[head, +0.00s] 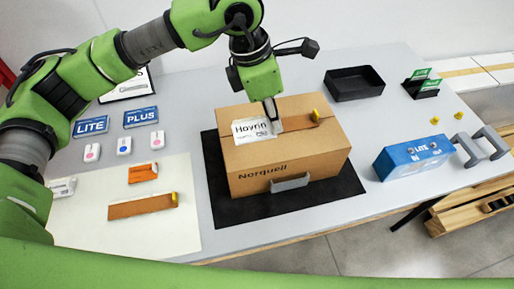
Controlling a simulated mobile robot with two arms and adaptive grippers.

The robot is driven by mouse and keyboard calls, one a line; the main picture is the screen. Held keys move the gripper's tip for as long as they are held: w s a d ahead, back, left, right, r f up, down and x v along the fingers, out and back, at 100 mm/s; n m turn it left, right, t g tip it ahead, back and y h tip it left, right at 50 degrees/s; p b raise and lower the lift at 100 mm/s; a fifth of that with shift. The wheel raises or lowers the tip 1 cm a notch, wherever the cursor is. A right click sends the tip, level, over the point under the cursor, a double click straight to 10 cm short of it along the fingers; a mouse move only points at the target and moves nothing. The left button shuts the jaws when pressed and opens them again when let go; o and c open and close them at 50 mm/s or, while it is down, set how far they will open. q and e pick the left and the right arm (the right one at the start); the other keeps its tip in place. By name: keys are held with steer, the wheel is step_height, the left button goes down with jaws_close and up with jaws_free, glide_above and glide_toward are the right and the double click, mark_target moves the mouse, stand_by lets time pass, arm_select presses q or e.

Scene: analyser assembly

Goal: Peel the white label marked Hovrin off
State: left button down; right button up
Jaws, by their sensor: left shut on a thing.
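The white label marked Hovrin (249,131) lies on the top of a cardboard box (295,156). The box front reads Norquelli or similar. My left gripper (273,117) comes down from above and is shut at the label's right end. The label's right edge is partly hidden by the fingers, and I cannot tell whether that edge is lifted. Most of the label looks flat on the box. My right gripper is not in view.
The box stands on a black mat (217,208) with a grey handle at its front. A black tray (355,84) is behind right, and a blue LITE box (413,159) is at right. Blue cards and orange and brown pieces lie left on the table.

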arm_select(q)
steer(key=shift+w+d+p+v, duration=0.1)
steer(key=shift+d+p+v, duration=0.15)
steer(key=shift+v, duration=0.7)
steer(key=shift+w+d+p+v, duration=0.15)
steer(key=shift+p+v, duration=0.25)
steer(key=shift+v, duration=0.6)
steer(key=shift+s+d+p+v, duration=0.1)
steer(key=shift+d+p+v, duration=0.2)
steer(key=shift+v, duration=0.65)
steer(key=shift+r, duration=0.2)
steer(key=shift+s+f+b, duration=0.1)
steer(key=shift+s+b, duration=0.35)
steer(key=shift+s, duration=0.25)
steer(key=s+d+b, duration=0.1)
steer(key=s+b, duration=0.3)
steer(key=s, duration=1)
steer(key=shift+s+b, duration=0.25)
steer(key=shift+b, duration=0.15)
steer(key=shift+d, duration=0.1)
